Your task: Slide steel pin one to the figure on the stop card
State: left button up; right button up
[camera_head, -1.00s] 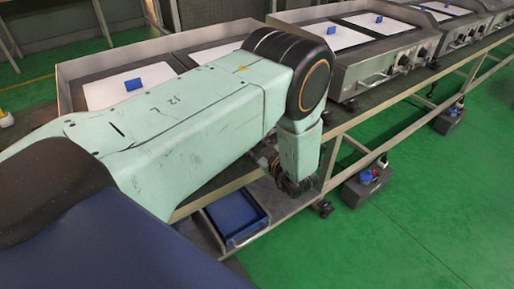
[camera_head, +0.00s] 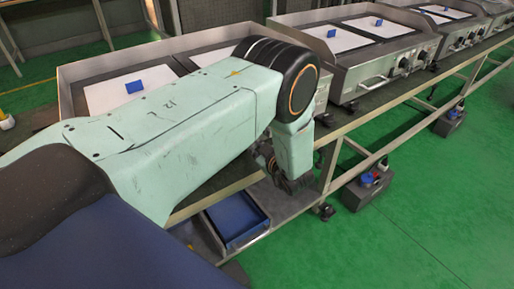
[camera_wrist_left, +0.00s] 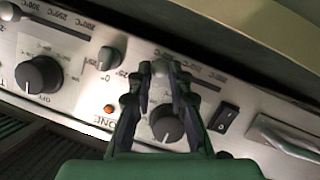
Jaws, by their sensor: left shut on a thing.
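In the left wrist view, my left gripper (camera_wrist_left: 160,72) is shut on a small rounded pale metal pin (camera_wrist_left: 160,66), which I take to be steel pin one. The pin sits at a printed temperature scale (camera_wrist_left: 190,76) on the steel control panel. The fingertips partly hide the pin, so its exact reading is unclear. A label ending in "ONE" (camera_wrist_left: 102,123) is on the panel. In the head view, my left gripper (camera_head: 297,184) is low at the griddle front, mostly hidden by its wrist. I cannot make out the stop card. My right gripper is out of view.
Near the fingers are a large black knob (camera_wrist_left: 167,124), a black switch (camera_wrist_left: 223,117) and a steel handle (camera_wrist_left: 285,137). Another knob (camera_wrist_left: 40,75) is at left. A blue tray (camera_head: 237,218) lies under the bench.

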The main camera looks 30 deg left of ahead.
pick_arm(q)
grip_shut()
jog(key=shift+s+a+p, duration=0.25)
jog(key=shift+s+p, duration=0.15)
jog(key=shift+s, duration=0.2)
jog(key=shift+s+a+p, duration=0.25)
jog(key=shift+s+p, duration=0.1)
jog(key=shift+s, duration=0.3)
jog(key=shift+s+a+p, duration=0.25)
jog(key=shift+s+p, duration=0.15)
jog(key=shift+s, duration=0.2)
jog(key=o, duration=0.9)
grip_release()
jog(key=v, duration=0.7)
jog(key=shift+d+r, duration=0.1)
jog(key=shift+d, duration=0.1)
